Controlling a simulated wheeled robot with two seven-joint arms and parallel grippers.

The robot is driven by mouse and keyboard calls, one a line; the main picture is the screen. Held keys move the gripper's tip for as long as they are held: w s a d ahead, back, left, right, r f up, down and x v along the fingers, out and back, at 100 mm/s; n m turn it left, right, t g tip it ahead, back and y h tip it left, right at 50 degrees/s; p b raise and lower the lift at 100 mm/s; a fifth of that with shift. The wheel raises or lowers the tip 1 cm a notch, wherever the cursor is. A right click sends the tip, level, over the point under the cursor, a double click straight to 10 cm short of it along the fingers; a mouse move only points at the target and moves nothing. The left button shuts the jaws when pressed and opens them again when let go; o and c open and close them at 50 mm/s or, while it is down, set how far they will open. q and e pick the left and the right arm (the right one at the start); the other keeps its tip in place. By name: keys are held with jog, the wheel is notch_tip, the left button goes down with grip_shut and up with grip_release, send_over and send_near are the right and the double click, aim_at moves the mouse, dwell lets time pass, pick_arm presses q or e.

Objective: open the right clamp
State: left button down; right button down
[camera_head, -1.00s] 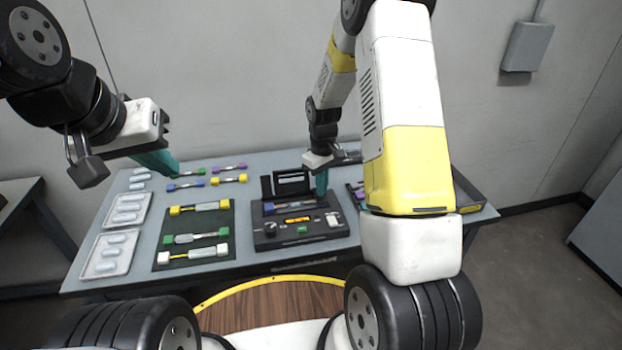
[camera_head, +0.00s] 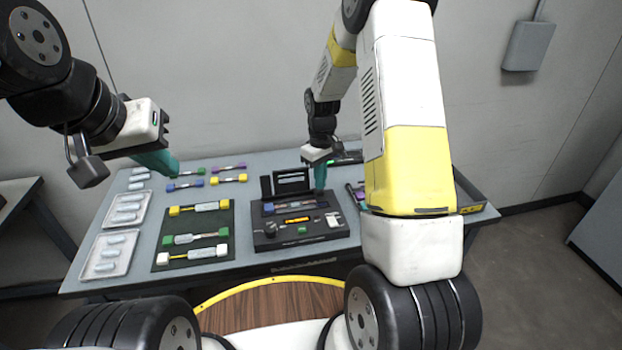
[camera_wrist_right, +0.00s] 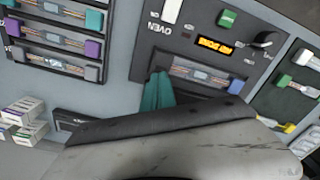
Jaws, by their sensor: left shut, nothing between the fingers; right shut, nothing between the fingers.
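The black splicer (camera_head: 266,236) sits at the middle of the table with its lid (camera_head: 291,180) raised. A fibre piece with a blue end (camera_head: 268,208) lies across it; the blue end also shows in the wrist view (camera_wrist_right: 237,86). My right gripper (camera_head: 320,187) is shut and empty, pointing down over the right end of the fibre slot. In the wrist view its teal fingers (camera_wrist_right: 158,92) cover that end. The right clamp is too small and hidden by the fingers to tell its state. My left gripper (camera_head: 172,170) is shut and empty above the table's left part.
A dark mat (camera_head: 166,239) with several fibre pieces lies left of the splicer. White trays (camera_head: 136,223) stand further left. Loose coloured pieces lie behind the mat. A rack of pieces (camera_wrist_right: 50,58) is close beside the splicer on its right side.

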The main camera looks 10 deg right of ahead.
jog(key=shift+w+r, duration=0.1)
jog(key=shift+r, duration=0.1)
notch_tip(320, 180, up, 8)
jog(key=w, duration=0.3)
dwell(0.8)
jog(key=shift+s, duration=0.1)
dwell(0.5)
